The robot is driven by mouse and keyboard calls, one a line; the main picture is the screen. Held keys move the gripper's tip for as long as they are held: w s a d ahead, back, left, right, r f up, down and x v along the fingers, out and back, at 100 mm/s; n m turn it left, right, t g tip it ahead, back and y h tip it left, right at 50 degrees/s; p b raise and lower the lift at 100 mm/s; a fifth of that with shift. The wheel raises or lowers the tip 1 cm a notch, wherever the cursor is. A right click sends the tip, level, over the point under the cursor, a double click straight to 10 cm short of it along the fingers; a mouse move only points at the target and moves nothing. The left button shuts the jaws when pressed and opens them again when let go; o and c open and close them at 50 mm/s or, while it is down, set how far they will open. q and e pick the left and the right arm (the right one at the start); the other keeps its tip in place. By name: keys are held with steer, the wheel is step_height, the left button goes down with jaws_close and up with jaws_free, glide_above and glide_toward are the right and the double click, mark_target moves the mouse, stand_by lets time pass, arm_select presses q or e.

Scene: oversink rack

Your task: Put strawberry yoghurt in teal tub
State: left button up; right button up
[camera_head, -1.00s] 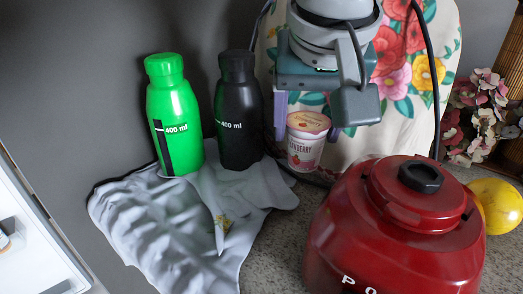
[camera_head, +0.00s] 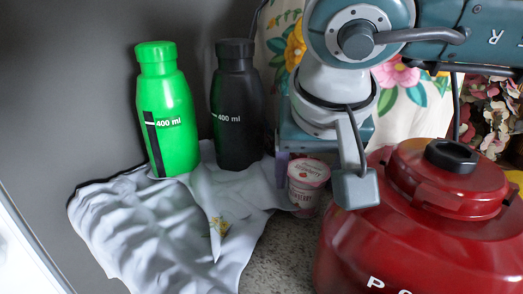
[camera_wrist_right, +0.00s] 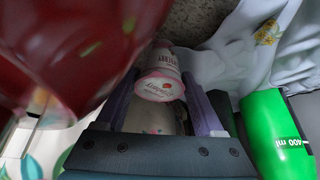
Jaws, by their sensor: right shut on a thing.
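The strawberry yoghurt (camera_head: 307,183) is a small white and pink cup with a pink-rimmed lid. It is upright, between the cloth and the red pot in the head view. My right gripper (camera_head: 308,172) is shut on it from behind; the arm hides part of the gripper. In the right wrist view the yoghurt (camera_wrist_right: 158,87) sits between the two purple fingers of the gripper (camera_wrist_right: 162,100). I cannot tell how far the cup is above the counter. No teal tub shows in these frames. My left gripper is out of view.
A large red lidded pot (camera_head: 420,225) stands close to the right of the cup. A green bottle (camera_head: 165,110) and a black bottle (camera_head: 236,105) stand at the back left by a crumpled pale cloth (camera_head: 150,225). A flowered board (camera_head: 395,110) is behind my arm. Bare counter (camera_head: 280,255) shows in front.

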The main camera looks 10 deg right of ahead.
steer(key=o, duration=1.2)
steer(key=shift+s+r+p, duration=0.1)
steer(key=shift+r+p, duration=0.25)
steer(key=shift+r, duration=0.15)
steer(key=v, duration=1.1)
steer(key=shift+o, duration=0.3)
steer(key=shift+s+r, duration=0.1)
steer(key=shift+s, duration=0.05)
